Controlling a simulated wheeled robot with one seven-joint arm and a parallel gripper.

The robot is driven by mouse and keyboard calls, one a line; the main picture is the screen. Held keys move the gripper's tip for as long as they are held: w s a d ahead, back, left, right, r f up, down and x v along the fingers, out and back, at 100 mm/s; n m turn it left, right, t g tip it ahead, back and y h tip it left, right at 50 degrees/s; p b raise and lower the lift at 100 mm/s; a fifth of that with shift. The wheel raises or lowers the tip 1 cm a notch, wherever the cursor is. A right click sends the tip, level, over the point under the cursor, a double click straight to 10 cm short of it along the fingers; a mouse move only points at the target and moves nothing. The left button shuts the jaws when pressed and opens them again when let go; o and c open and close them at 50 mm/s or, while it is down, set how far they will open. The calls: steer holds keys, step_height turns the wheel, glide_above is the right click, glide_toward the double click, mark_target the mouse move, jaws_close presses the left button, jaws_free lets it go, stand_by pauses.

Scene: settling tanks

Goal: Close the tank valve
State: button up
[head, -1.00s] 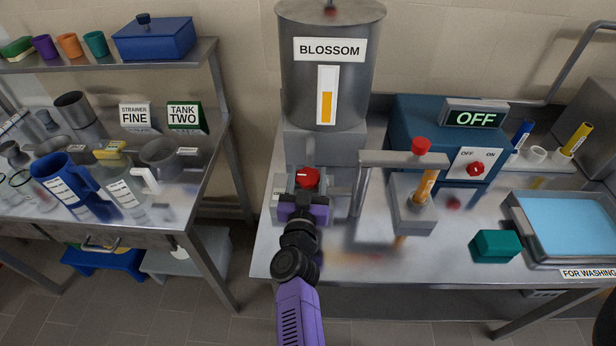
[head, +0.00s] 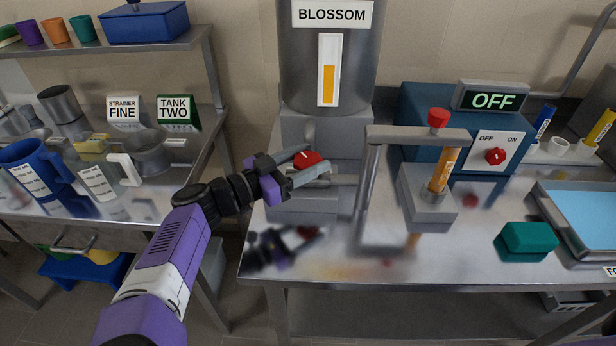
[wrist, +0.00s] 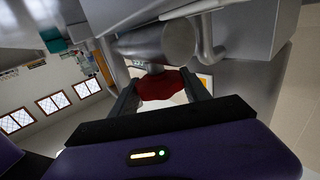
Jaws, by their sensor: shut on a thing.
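The tank valve is a red knob (head: 307,160) with a pale mark, on a grey block below the steel tank (head: 291,60) labelled BLOSSOM. My gripper (head: 303,166) reaches it from the left and is shut on the knob, one finger on its far side and one on its near side. In the wrist view the red knob (wrist: 162,88) sits between the two fingers, and my gripper (wrist: 165,80) hides part of it. The gauge (head: 329,70) on the tank shows an amber bar in its lower part.
Behind is a blue machine (head: 425,105) whose display reads OFF. A green block (head: 527,238) and a blue-filled tray (head: 590,212) lie right.

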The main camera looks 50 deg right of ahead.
steer(key=m+g+y+b, duration=0.1)
steer(key=m+g+b, duration=0.1)
steer(key=g+b, duration=0.1)
steer(key=f+m+g+y+b, duration=0.1)
steer(key=m+g+y+b, duration=0.1)
steer(key=g+b, duration=0.1)
steer(key=shift+w+b, duration=0.1)
steer(key=shift+b, duration=0.7)
steer(key=m+g+y+b, duration=0.1)
steer(key=b, duration=0.1)
steer(key=m+g+y+b, duration=0.1)
steer(key=m+g+b, duration=0.1)
steer(key=shift+r+y, duration=0.3)
steer(key=shift+y, duration=0.1)
steer(key=shift+r+m+g+y+b, duration=0.15)
steer(key=shift+m+g+y+b, duration=0.15)
steer(key=shift+g+y+b, duration=0.1)
steer(key=o, duration=1.4)
